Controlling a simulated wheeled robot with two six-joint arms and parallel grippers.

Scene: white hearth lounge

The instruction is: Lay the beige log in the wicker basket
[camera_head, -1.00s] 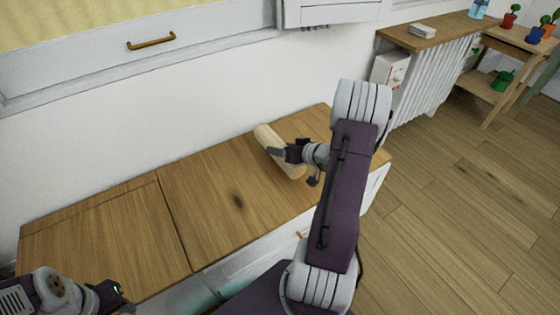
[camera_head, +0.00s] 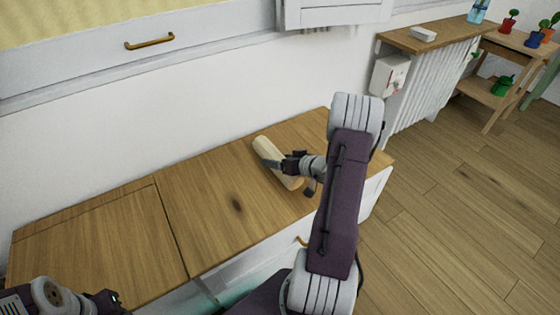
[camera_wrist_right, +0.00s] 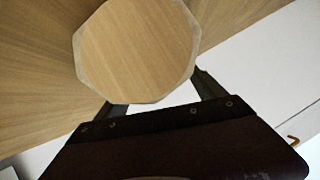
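The beige log (camera_head: 284,174) is over the right part of the wooden cabinet top. I cannot tell whether it rests on the wood or hangs just above it. My right gripper (camera_head: 270,163) is shut on the log, coming in from the right side, with one finger visible across it. In the right wrist view the log's faceted end (camera_wrist_right: 137,50) is large and close, with the fingers (camera_wrist_right: 152,92) on both sides of it and their tips partly hidden. My left gripper (camera_head: 112,302) is at the bottom left, cut by the frame edge. The wicker basket is in none of the views.
The cabinet top (camera_head: 205,215) is clear to the left of the log, with a white wall behind. A radiator with a wooden shelf (camera_head: 440,32) stands back right. A plant stand (camera_head: 490,95) with small pots is at far right. Open wooden floor (camera_head: 450,190) lies right.

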